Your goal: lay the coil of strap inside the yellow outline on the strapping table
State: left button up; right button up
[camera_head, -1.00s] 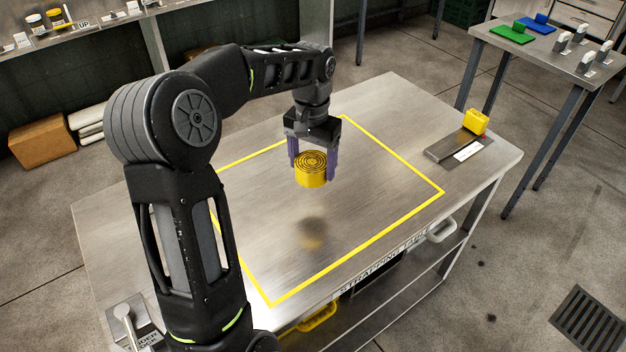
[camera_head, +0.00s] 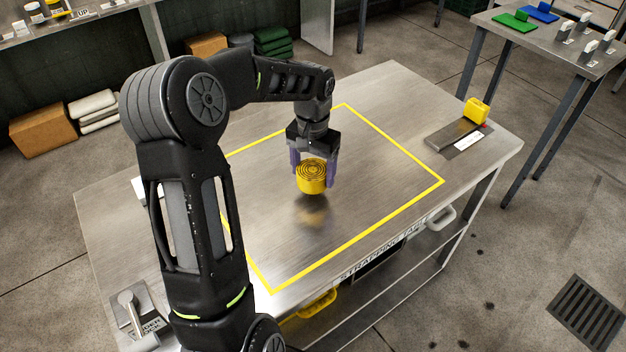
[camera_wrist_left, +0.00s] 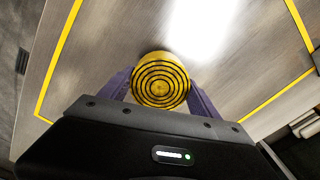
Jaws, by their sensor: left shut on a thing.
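The coil of strap (camera_head: 311,177) is a short yellow cylinder with dark rings on its top. My left gripper (camera_head: 313,170) is shut on it, with a purple finger on each side. The coil is upright and held a little above the table, with its blurred reflection below it. It also shows in the left wrist view (camera_wrist_left: 160,82) between the fingers. The yellow outline (camera_head: 394,212) is a large rectangle on the metal strapping table (camera_head: 392,82). In the head view the coil is over the outline's inside. My right gripper is not in view.
A dark plate with a yellow block (camera_head: 477,110) sits at the table's right end. A lever fixture (camera_head: 128,306) is at the near left corner. A side table (camera_head: 560,50) with green and blue items stands at the upper right. The outlined area looks clear.

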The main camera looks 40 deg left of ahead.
aim_at(313, 169)
pick_arm(q)
jog(key=shift+f, duration=0.1)
jog(key=shift+f, duration=1.75)
jog(key=shift+f, duration=0.2)
jog(key=o, duration=1.4)
jog(key=shift+o, duration=0.2)
jog(key=shift+r, duration=0.1)
notch_tip(313, 169, up, 12)
jog(key=shift+r, duration=0.1)
